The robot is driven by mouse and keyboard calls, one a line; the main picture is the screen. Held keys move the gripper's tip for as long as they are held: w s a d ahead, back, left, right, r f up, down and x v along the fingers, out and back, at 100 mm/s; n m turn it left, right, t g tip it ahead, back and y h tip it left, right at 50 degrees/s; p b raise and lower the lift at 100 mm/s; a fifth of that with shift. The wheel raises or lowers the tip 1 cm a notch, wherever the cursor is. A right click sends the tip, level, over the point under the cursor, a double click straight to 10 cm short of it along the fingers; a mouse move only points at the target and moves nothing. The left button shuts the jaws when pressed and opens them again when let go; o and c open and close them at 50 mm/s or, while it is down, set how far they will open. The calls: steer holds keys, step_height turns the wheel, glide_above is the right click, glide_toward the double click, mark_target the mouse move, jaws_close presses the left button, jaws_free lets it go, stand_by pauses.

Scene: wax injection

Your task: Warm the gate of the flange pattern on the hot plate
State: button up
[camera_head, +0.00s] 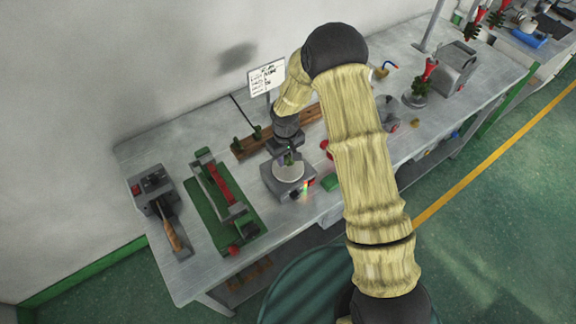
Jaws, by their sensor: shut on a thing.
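The hot plate (290,173) is a small grey box with a pale round top and red and green lights on its front, standing near the middle of the bench. My gripper (288,154) points down just above the round top. It is shut on the flange pattern (289,160), a small dark green piece that shows only in part between and below the fingers. Whether the gate touches the hot plate is too small to tell.
The grey bench (203,136) stands along the wall. A green clamp-like fixture (228,205) and a grey unit with a wooden-handled tool (160,205) are at left. A wooden rack (250,145) and a sign (267,77) are behind. A wax tree (420,84) stands at right.

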steer(key=shift+r+p, duration=1.15)
steer(key=shift+r, duration=1.2)
